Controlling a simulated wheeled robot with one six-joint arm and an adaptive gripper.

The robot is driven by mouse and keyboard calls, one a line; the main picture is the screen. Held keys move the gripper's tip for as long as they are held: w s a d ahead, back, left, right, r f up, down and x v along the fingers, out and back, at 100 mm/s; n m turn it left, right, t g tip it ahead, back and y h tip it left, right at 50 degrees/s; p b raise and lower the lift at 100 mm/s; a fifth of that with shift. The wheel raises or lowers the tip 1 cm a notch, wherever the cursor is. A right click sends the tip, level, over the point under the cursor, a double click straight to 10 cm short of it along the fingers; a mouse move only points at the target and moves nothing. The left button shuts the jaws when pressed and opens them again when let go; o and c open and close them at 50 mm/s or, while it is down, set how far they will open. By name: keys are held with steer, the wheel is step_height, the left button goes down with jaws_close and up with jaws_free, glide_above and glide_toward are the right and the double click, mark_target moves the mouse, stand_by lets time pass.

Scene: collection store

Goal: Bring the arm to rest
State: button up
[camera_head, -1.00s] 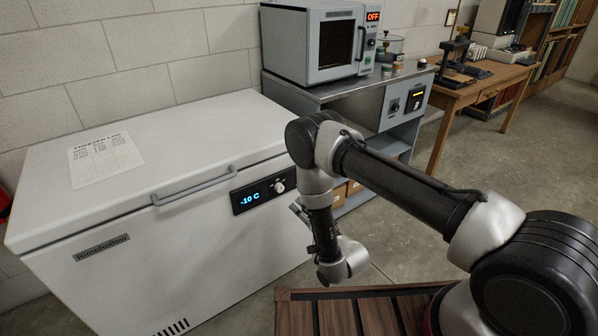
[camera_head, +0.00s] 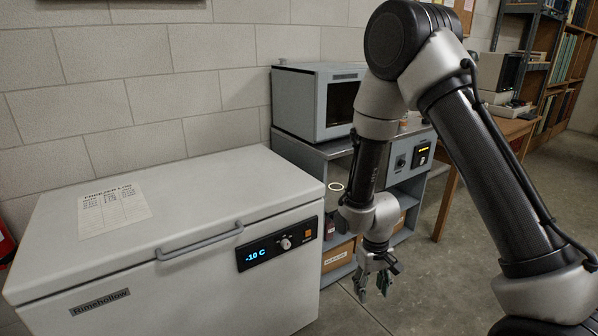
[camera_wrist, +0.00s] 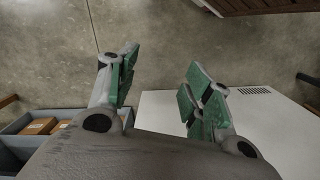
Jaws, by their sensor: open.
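My gripper (camera_head: 374,284) hangs pointing down at the end of my arm, in front of the grey workbench and to the right of the freezer. In the wrist view my gripper (camera_wrist: 160,88) has its two green-padded fingers spread apart with nothing between them; bare floor shows past the fingertips. My upper arm is raised and bent at a high elbow, and it hides part of the oven and the workbench.
A closed white chest freezer (camera_head: 190,285) reading -10 C stands at left, with a paper log (camera_head: 112,207) on its lid. A grey workbench (camera_head: 310,150) holds an oven (camera_head: 305,103); boxes (camera_head: 337,257) sit below. A wooden table (camera_head: 512,128) stands at right. The concrete floor (camera_head: 450,270) is clear.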

steer(key=s+d+r+m+t, duration=0.1)
steer(key=s+d+r, duration=0.4)
steer(key=r, duration=0.7)
steer(key=s+d+r+m+t, duration=0.1)
steer(key=s+d+r, duration=0.5)
steer(key=r, duration=0.7)
steer(key=s+d+r+m+t, duration=0.1)
steer(key=s+d+r+t, duration=0.2)
steer(key=r, duration=1)
steer(key=s+d, duration=0.2)
steer(key=shift+s+d, duration=0.35)
steer(key=shift+d, duration=0.05)
